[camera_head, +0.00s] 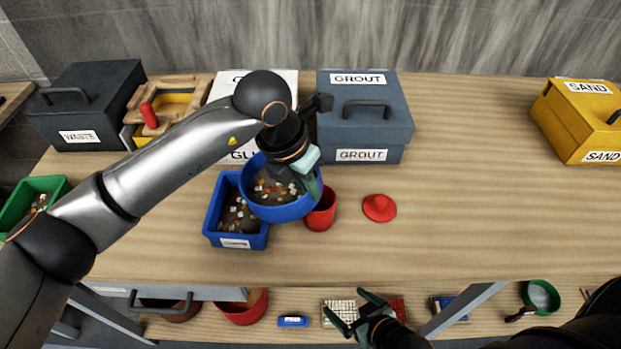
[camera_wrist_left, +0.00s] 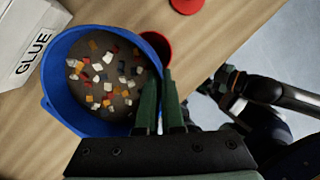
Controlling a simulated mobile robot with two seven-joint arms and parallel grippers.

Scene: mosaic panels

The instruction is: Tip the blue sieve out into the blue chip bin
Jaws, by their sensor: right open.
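The blue sieve (camera_head: 283,212) is round and holds several mixed chips, white, orange and red among them. It also shows in the left wrist view (camera_wrist_left: 57,95). My left gripper (camera_head: 308,172) is shut on the sieve's right rim. The sieve looks about level and overlaps the right side of the blue chip bin (camera_head: 260,241) in the head view. This rectangular bin has a white label and chips inside; the sieve hides part of it. My right gripper (camera_head: 358,315) is open and empty in front of the table's front edge.
A red cup (camera_head: 320,217) stands close right of the sieve, and a red lid (camera_head: 379,208) lies farther right. Behind stand the white glue box (camera_head: 236,151) and grey grout box (camera_head: 362,128). A green bin (camera_head: 38,186) is far left. The table's right half is mostly clear.

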